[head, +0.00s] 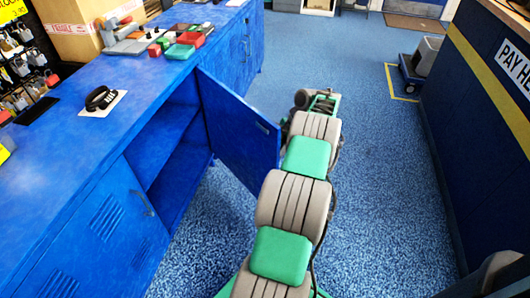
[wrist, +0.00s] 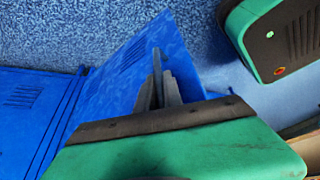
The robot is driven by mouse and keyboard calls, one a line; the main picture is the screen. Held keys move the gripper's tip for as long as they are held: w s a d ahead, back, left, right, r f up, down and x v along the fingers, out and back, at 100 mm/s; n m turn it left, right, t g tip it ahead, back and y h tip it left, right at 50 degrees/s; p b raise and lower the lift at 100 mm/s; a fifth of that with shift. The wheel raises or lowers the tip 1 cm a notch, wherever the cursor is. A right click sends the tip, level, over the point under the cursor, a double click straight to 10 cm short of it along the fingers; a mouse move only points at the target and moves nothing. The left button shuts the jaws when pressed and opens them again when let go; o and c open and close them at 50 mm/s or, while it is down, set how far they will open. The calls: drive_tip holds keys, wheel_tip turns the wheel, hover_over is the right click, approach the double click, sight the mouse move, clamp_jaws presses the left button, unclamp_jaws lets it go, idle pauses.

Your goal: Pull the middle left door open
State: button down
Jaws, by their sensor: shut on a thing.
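The blue middle left door (head: 237,122) stands swung well out from the left counter. It is hinged at its far side, and its inner face shows in the head view. The wrist view shows its outer face (wrist: 118,84) with louvre slots. My gripper (wrist: 158,92) is shut on the grey door handle (wrist: 157,62) near the door's free edge. In the head view the gripper and handle are hidden behind the door and my arm.
The open compartment (head: 178,145) shows a shelf inside. A closed door (head: 118,225) is nearer on the same counter (head: 75,135). A phone (head: 101,98) lies on top. Blue floor (head: 370,190) is clear toward the dark right counter (head: 475,150). A cart (head: 417,72) stands far right.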

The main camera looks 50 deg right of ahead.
drive_tip(key=shift+s+d, duration=0.15)
drive_tip(key=shift+d, duration=0.55)
drive_tip(key=c, duration=1.5)
unclamp_jaws()
drive_tip(key=shift+d+r, duration=0.1)
drive_tip(key=p+v, duration=0.6)
drive_tip(key=v, duration=0.1)
drive_tip(key=shift+r, duration=0.3)
